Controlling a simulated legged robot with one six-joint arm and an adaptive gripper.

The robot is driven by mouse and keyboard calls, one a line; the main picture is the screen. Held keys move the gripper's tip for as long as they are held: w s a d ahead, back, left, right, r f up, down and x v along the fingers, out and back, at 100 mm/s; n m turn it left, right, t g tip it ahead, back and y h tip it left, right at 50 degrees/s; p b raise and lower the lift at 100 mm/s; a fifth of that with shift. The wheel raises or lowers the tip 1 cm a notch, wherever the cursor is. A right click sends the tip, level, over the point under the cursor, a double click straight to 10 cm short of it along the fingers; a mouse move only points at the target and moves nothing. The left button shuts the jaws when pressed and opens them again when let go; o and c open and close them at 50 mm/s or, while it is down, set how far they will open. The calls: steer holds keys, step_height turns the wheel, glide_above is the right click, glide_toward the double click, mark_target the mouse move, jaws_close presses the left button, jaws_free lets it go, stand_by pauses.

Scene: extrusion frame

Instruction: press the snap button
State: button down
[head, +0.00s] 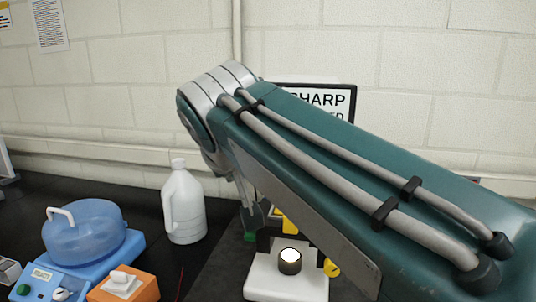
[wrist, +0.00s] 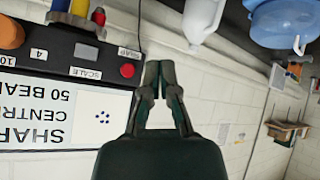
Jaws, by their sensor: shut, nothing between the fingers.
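The snap button is a small round red button (wrist: 127,71) on a black panel (wrist: 60,52) in the wrist view, beside a small label that seems to read SNAP. The wrist picture is upside down. My gripper (wrist: 158,66) shows there with its fingers shut together and empty. Its tips appear just right of the red button, with a visible gap in the picture; I cannot tell the depth between them. In the head view my arm hides the button and most of my gripper.
A framed sign or screen (head: 318,98) stands behind my arm. A lit white-based instrument (head: 290,284) is below it. A white jug (head: 184,205), a blue domed device (head: 84,243) and an orange box (head: 124,285) stand to the left. Black tabletop lies bare around the jug.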

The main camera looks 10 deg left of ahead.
steer(key=w, duration=0.7)
steer(key=shift+d, duration=0.2)
steer(key=shift+a, duration=0.15)
steer(key=shift+w, duration=0.1)
stand_by(0.9)
steer(key=shift+w, duration=0.3)
steer(key=shift+w+d, duration=0.2)
steer(key=shift+w, duration=0.25)
stand_by(0.7)
steer(key=shift+s, duration=0.9)
